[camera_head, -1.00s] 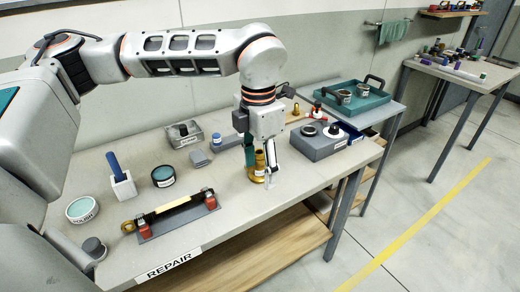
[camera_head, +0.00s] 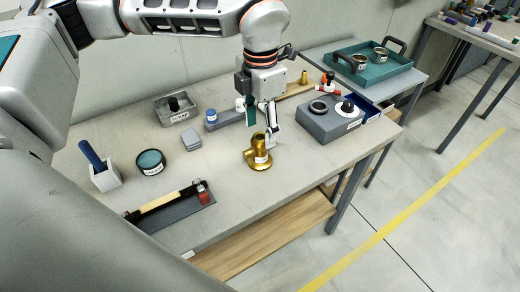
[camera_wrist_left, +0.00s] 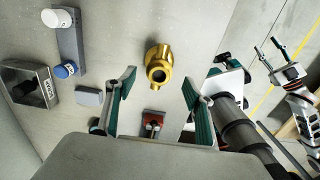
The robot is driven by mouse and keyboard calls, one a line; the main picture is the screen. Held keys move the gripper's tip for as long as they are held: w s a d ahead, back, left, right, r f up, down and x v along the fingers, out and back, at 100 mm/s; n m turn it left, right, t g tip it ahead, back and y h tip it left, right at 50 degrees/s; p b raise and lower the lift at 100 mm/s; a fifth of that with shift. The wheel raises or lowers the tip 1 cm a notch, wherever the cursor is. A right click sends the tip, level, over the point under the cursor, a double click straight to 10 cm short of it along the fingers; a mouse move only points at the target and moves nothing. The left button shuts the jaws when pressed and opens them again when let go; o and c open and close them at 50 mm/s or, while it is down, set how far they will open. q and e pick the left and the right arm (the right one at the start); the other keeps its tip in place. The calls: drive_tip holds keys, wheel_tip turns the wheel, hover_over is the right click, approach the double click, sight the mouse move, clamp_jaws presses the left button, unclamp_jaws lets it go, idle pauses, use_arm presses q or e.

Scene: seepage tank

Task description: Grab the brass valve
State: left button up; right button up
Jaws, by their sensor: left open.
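The brass valve (camera_head: 257,155) stands upright on the grey workbench, with a round flanged base and a pale label. In the left wrist view, the brass valve (camera_wrist_left: 158,65) shows from above with its dark round opening, beyond the gap between the fingertips. My left gripper (camera_head: 262,125) is open and empty, pointing down above and just behind the valve. One finger passes close to the valve's top right; I cannot tell whether they touch. In the left wrist view, the left gripper's (camera_wrist_left: 159,88) green-padded fingers are spread wide. Part of my right arm shows at that view's right edge.
A grey box (camera_head: 330,123) with round fittings stands right of the valve. A hammer (camera_head: 165,202) lies on a dark mat at front left. A small grey block (camera_head: 191,139) and a metal tray (camera_head: 175,108) stand behind left. Bare bench lies around the valve's front and left.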

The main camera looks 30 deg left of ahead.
sight(260, 138)
use_arm(q)
wheel_tip(260, 138, down, 4)
drive_tip(key=shift+f, duration=0.1)
drive_tip(key=c, duration=1.5)
clamp_jaws()
drive_tip(key=shift+r, duration=0.2)
